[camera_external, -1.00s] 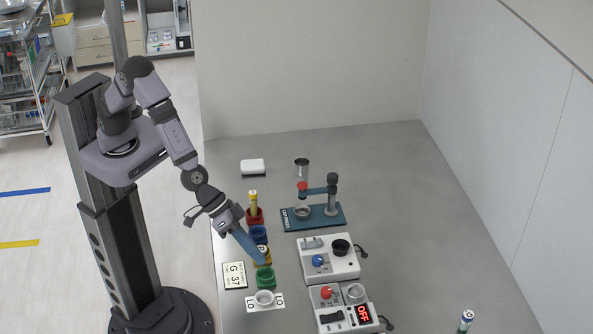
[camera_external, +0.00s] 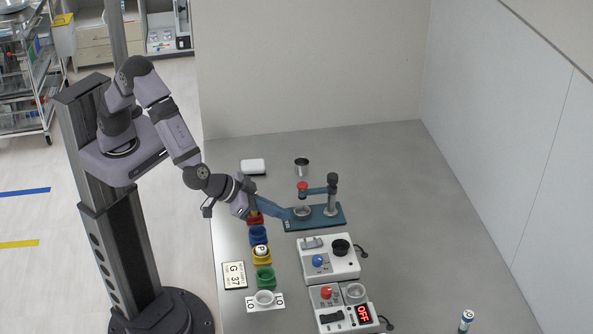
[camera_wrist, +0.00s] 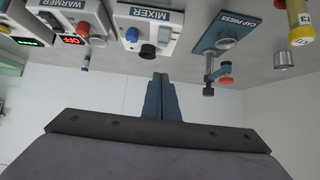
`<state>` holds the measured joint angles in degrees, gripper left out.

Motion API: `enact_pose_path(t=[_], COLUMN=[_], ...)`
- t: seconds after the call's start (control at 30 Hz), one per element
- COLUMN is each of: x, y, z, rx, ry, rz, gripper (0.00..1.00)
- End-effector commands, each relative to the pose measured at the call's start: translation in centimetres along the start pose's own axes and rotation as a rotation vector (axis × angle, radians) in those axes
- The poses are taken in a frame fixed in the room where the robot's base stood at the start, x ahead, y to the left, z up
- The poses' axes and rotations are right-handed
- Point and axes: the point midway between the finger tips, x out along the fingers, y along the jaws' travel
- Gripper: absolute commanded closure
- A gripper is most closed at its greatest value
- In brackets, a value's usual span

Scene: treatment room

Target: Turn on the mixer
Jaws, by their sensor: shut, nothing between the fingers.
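The mixer (camera_external: 343,266) is a white box with a blue knob (camera_external: 319,261), a grey switch (camera_external: 312,243) and a black round part (camera_external: 341,247) on top. It also shows in the wrist view (camera_wrist: 165,22), upper middle, with its label, the blue knob (camera_wrist: 131,35) and the black part (camera_wrist: 148,51). My gripper (camera_external: 287,213) is shut and empty. Its tips are at the left end of the cap press base, behind and left of the mixer and apart from it. In the wrist view my closed fingers (camera_wrist: 159,78) point toward the mixer side. I cannot tell the switch position.
The cap press (camera_external: 330,215) stands behind the mixer. The warmer (camera_external: 345,318) is in front, its display reading OFF. Blue (camera_external: 258,235), yellow (camera_external: 262,258) and green (camera_external: 264,281) holders line the left. A metal cup (camera_external: 301,168) stands behind. The table's right side is mostly clear.

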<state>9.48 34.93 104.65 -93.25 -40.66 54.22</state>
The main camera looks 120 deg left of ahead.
Motion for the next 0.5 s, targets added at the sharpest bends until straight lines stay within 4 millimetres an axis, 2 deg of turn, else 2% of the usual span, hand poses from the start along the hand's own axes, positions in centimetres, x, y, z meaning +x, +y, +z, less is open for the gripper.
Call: enact_pose_path(t=[0.27,0.5], x=[1.5,5.2], y=[-0.1,-0.1], z=[0.0,0.0], rx=[-0.002,-0.001], ry=[-0.001,-0.002], rz=[-0.003,-0.004], gripper=[1.00,1.00])
